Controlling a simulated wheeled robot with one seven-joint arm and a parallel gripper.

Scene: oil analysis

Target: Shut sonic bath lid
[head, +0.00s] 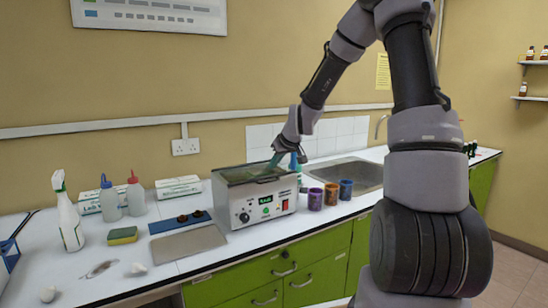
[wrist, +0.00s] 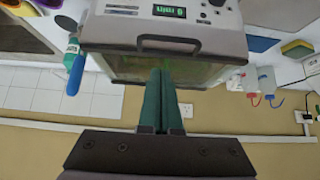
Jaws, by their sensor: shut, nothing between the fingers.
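The sonic bath (head: 262,208) is a metal box with a green display and dials on its front, standing on the white counter. Its dark-framed, greenish see-through lid (head: 245,173) looks to lie flat across the top; I cannot tell whether it is fully seated. In the wrist view the lid (wrist: 110,68) and a black handle (wrist: 155,46) show upside down. My gripper (head: 274,163) is at the back right of the lid, its teal fingers pointing down at it. In the wrist view my gripper (wrist: 161,72) has its fingers together, empty, over the lid; contact is unclear.
Three coloured cups (head: 330,194) stand right of the bath, before the sink (head: 350,173). A dark blue tray (head: 180,222), a sponge (head: 123,236), two wash bottles (head: 136,193) and a spray bottle (head: 68,215) are to the left. The tiled wall (head: 262,136) is close behind.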

